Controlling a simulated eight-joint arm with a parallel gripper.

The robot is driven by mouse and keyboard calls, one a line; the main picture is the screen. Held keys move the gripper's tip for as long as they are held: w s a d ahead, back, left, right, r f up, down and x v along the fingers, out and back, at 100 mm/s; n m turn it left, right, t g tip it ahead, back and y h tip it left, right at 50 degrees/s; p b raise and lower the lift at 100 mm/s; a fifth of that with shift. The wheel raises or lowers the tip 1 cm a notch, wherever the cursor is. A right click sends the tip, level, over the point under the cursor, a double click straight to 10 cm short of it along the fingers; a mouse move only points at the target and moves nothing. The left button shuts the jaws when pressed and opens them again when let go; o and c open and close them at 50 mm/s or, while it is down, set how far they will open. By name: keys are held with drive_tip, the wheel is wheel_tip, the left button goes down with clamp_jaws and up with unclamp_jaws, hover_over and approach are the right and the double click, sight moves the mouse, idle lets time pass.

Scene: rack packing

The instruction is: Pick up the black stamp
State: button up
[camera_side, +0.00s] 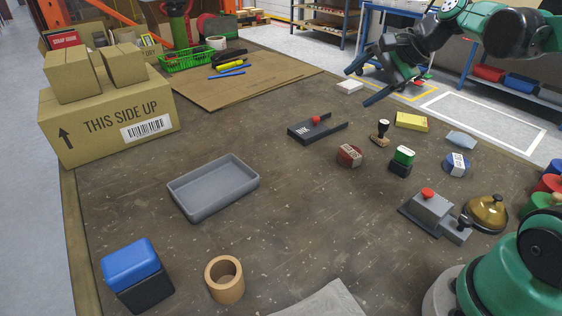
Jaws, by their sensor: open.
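A small stamp with a black knob handle and a tan base (380,132) stands upright on the brown table, right of centre. It fits the name black stamp best.
A grey bin (214,188) stands left of centre. The table's middle front is mostly clear.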

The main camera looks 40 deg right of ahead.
drive_tip(key=w+d+m+t, duration=0.2)
drive_tip(key=d+m, duration=0.6)
drive_tip(key=m+t, duration=0.4)
drive_tip(key=m, duration=0.4)
hover_over(388, 123)
drive_tip(key=s+d, duration=0.1)
drive_tip(key=s, duration=0.2)
drive_tip(key=f, duration=1.4)
drive_tip(key=shift+w+a, duration=0.2)
drive_tip(key=shift+w, duration=0.05)
drive_tip(key=shift+f+g, duration=0.3)
drive_tip(key=shift+w+a+f, duration=0.1)
drive_tip(key=shift+w+f, duration=0.1)
drive_tip(key=shift+w, duration=0.15)
drive_tip(key=x, duration=0.5)
drive_tip(key=shift+s, duration=0.1)
drive_tip(key=shift+c, duration=0.2)
clamp_jaws()
